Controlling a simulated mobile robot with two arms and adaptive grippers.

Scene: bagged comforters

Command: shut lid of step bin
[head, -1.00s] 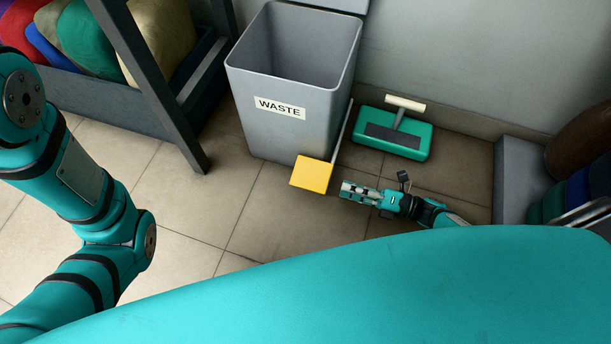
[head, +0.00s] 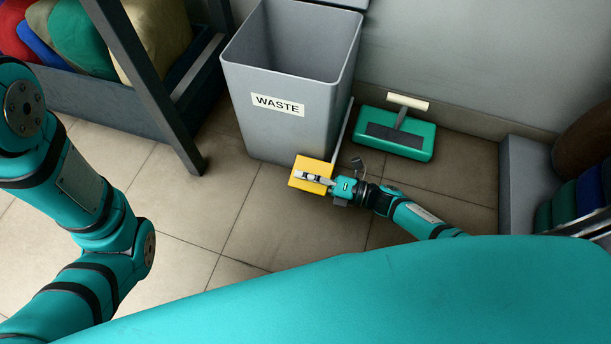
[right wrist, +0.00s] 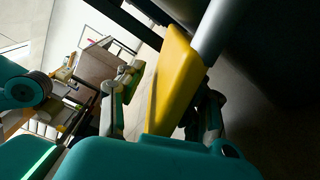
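The grey step bin (head: 291,130), labelled WASTE, stands against the wall with its top open and looks empty inside. A grey panel at the top edge, probably its raised lid (head: 345,3), is mostly cut off. The yellow pedal (head: 311,163) sticks out low at the bin's front right. My right gripper (head: 310,178) is at the pedal. In the right wrist view its fingers (right wrist: 165,90) are apart on either side of the yellow pedal (right wrist: 176,70), with a gap at the left finger. My left arm shows at the left; its gripper is out of view.
A green dustpan-like tool (head: 398,135) with a pale handle lies right of the bin. A dark rack (head: 110,100) with bagged comforters stands at the left, its leg near the bin. A grey box edge (head: 528,185) is at the right. Tiled floor in front is clear.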

